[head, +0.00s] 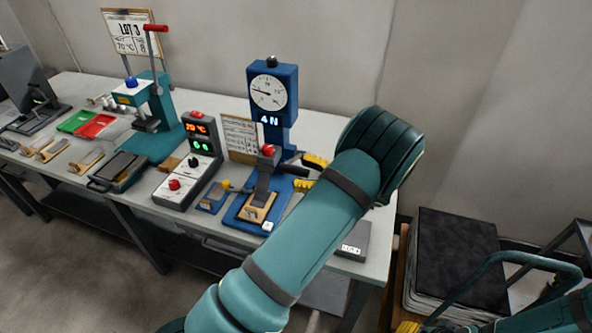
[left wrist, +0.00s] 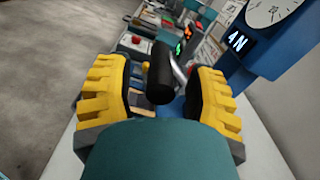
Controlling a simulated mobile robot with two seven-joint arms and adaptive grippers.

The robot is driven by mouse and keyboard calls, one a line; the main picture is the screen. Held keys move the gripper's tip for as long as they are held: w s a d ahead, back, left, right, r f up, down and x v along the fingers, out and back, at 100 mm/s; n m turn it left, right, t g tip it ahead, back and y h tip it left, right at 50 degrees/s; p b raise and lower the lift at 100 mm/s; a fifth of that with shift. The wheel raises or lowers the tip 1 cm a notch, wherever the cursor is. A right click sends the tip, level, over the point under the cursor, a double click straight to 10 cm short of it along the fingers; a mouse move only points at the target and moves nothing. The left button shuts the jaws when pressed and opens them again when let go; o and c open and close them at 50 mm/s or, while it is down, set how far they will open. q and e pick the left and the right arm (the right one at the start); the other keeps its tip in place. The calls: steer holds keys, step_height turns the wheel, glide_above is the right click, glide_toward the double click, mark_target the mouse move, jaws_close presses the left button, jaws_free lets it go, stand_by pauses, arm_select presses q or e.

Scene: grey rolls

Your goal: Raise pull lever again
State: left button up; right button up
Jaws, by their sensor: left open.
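The pull lever belongs to the blue pull tester with a round dial (head: 273,90) and a lit "4 N" display. Its black cylindrical grip (head: 292,170) points toward my left gripper (head: 309,173). In the left wrist view the black grip (left wrist: 160,77) lies between the yellow fingers of my left gripper (left wrist: 160,95). The fingers are open, with gaps on both sides of the grip. My left wrist hides part of the bench behind it. Of my right gripper only a yellow bit (head: 408,327) shows at the bottom edge, so its jaws cannot be judged.
A red-knobbed clamp (head: 268,151) stands on the tester's blue base, left of the lever. A control box (head: 188,165) with lit displays is further left, then a teal press (head: 152,105) and red and green trays (head: 95,126). A dark-topped stack (head: 458,250) stands right of the bench.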

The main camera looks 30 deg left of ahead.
arm_select(q)
steer(key=shift+x, duration=0.95)
